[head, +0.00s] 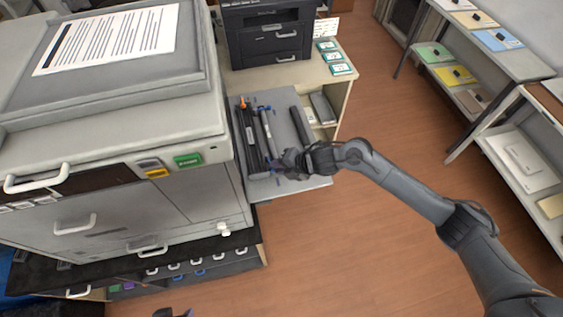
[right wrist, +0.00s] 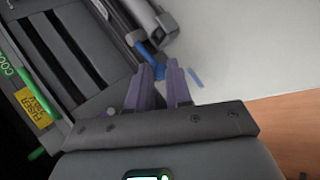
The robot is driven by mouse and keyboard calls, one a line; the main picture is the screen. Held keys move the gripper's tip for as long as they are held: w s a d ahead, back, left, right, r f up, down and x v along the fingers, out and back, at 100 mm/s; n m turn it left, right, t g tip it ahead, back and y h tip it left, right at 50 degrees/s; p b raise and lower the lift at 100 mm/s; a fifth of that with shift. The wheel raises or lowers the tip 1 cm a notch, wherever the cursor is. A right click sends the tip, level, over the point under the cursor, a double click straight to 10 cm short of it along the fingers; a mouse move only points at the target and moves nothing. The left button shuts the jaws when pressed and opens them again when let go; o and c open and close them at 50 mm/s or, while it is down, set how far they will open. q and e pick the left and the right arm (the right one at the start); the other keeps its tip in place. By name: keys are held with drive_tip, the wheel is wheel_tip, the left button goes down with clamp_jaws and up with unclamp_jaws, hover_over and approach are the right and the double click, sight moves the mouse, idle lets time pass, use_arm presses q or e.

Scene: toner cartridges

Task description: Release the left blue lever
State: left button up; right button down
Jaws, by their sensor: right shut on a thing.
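My right gripper (head: 283,160) is at the near end of the grey open tray (head: 315,182) beside the printer. In the right wrist view, its two purple-grey fingers (right wrist: 162,80) are close together and shut on a blue lever (right wrist: 152,57), which runs up from between the fingertips to a grey cylinder end (right wrist: 150,22). A second blue piece (right wrist: 195,77) lies against the pale surface just right of the fingers. In the head view, blue parts (head: 262,108) also show at the far end of the dark cartridges (head: 250,140). The tip of my left gripper (head: 172,313) barely shows at the bottom edge; its jaws are unclear.
The large grey printer (head: 190,200) stands close on the left of the tray. A black printer (head: 268,35) and small green-edged boxes (head: 333,57) are on the cabinet behind. A yellow label (right wrist: 33,107) lies left of the fingers. Open wooden floor (head: 370,240) is on the right.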

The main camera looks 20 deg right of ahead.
use_arm(q)
drive_tip(key=shift+f, duration=0.1)
use_arm(e)
drive_tip(key=shift+s+a+f, duration=0.1)
drive_tip(key=shift+s+f, duration=0.2)
drive_tip(key=shift+f, duration=0.25)
drive_tip(key=c, duration=1.3)
unclamp_jaws()
drive_tip(key=shift+a, duration=0.1)
drive_tip(key=o, duration=0.3)
drive_tip(key=shift+a, duration=0.25)
drive_tip(key=shift+w+d+r, duration=0.1)
drive_tip(key=shift+d+r, duration=0.1)
drive_tip(key=shift+r, duration=0.15)
use_arm(q)
drive_tip(key=shift+a+r+p, duration=0.2)
drive_tip(key=shift+r+p, duration=0.3)
use_arm(e)
drive_tip(key=v, duration=1)
drive_tip(key=shift+d, duration=0.15)
drive_tip(key=shift+s, duration=0.25)
